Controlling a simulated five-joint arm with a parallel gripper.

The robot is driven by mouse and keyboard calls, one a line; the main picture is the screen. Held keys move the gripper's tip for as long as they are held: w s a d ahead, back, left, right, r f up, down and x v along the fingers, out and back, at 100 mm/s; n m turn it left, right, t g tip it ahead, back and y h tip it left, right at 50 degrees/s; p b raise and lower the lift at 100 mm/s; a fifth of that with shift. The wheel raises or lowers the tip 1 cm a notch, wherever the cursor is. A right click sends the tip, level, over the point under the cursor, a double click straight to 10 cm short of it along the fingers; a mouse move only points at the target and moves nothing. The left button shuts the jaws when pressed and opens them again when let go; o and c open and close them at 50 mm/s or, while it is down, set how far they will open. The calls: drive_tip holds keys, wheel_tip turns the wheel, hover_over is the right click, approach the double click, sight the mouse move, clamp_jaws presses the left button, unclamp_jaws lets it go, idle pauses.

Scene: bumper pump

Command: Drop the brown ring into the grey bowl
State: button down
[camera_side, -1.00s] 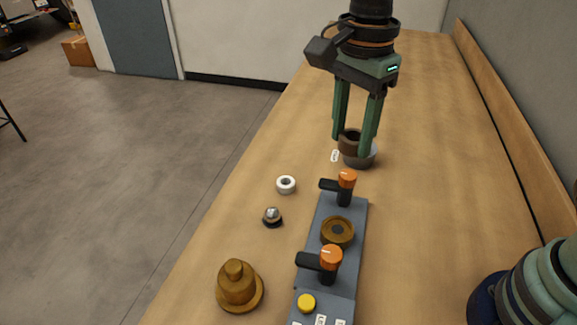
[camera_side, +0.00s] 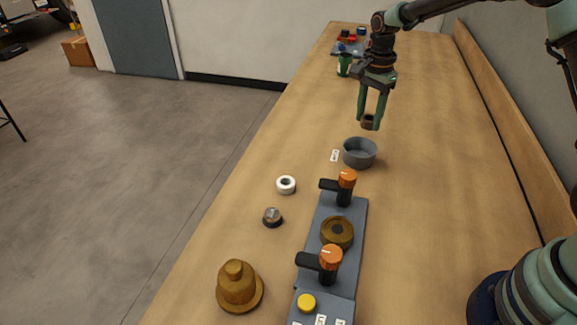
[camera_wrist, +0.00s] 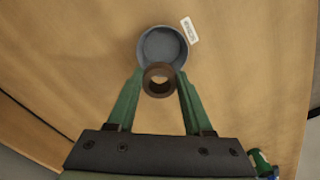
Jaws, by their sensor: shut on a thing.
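The brown ring (camera_side: 367,121) is held between the two green fingers of my gripper (camera_side: 370,126), above the bench. In the wrist view my gripper (camera_wrist: 160,84) is shut on the ring (camera_wrist: 148,81), whose hole faces the camera. The grey bowl (camera_side: 360,160) stands upright on the bench, nearer the side camera than the ring. In the wrist view the bowl (camera_wrist: 161,31) lies just beyond the ring, which overlaps its near rim in the picture. The bowl's visible inside looks empty.
A small white label (camera_side: 335,156) lies beside the bowl. The grey fixture with orange-topped clamps (camera_side: 331,230), a white ring (camera_side: 286,185), a dark knob-like part (camera_side: 272,217) and a brass-coloured stepped part (camera_side: 239,287) are nearer the side camera. A green can (camera_side: 344,65) stands farther back.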

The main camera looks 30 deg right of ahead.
drive_tip(key=shift+w+d+f, duration=0.1)
drive_tip(key=shift+d+f, duration=0.2)
drive_tip(key=shift+f, duration=2.85)
drive_tip(key=shift+c, duration=1.1)
unclamp_jaws()
drive_tip(key=shift+r, duration=0.1)
wheel_tip(320, 180, up, 12)
